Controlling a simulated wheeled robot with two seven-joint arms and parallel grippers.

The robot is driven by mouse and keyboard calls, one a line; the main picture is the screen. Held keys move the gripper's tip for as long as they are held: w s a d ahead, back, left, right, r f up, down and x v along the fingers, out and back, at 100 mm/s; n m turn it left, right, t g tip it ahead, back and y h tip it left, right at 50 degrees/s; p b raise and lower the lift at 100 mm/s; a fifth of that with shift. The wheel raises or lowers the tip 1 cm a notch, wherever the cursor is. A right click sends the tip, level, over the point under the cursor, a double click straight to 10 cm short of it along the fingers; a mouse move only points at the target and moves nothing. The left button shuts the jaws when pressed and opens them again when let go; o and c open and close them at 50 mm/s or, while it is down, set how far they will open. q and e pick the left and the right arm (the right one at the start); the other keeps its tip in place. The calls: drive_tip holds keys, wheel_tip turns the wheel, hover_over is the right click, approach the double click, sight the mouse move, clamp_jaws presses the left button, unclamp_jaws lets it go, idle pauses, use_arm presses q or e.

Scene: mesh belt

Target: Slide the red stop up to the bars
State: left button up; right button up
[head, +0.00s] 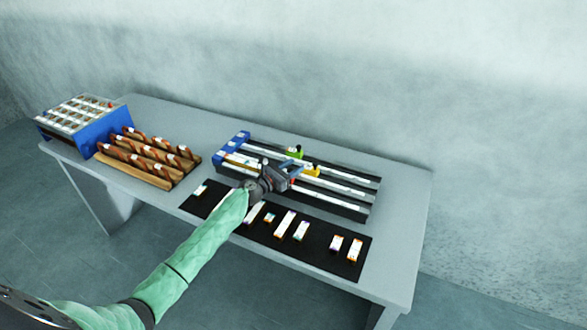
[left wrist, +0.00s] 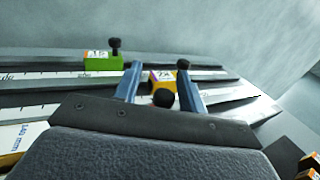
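The red stop (head: 293,182) is partly hidden by my left gripper (head: 290,171) in the head view, on the nearest rail of the rail fixture (head: 345,208). In the left wrist view a black knob (left wrist: 162,98) with a little red shows between the fingers (left wrist: 160,82), with gaps on both sides; the rest of that stop is hidden. My left gripper is open. Brown bars (head: 240,160) lie in the rails at the blue end block (head: 229,143). A yellow stop (head: 313,172) and a green stop (head: 294,152) sit on the farther rails. My right gripper is not in view.
A black mat (head: 272,234) with several small labelled boxes lies in front of the rails. A wooden rack (head: 150,170) and a blue bin (head: 92,133) stand at the left. The table's right end (head: 405,200) is clear.

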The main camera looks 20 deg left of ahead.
use_arm(q)
drive_tip(key=shift+s+d, duration=0.1)
drive_tip(key=shift+d, duration=0.05)
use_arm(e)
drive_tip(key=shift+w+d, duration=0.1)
use_arm(q)
drive_tip(key=shift+s, duration=0.25)
drive_tip(key=b+v, duration=0.2)
drive_tip(key=v, duration=0.5)
drive_tip(key=shift+a, duration=0.25)
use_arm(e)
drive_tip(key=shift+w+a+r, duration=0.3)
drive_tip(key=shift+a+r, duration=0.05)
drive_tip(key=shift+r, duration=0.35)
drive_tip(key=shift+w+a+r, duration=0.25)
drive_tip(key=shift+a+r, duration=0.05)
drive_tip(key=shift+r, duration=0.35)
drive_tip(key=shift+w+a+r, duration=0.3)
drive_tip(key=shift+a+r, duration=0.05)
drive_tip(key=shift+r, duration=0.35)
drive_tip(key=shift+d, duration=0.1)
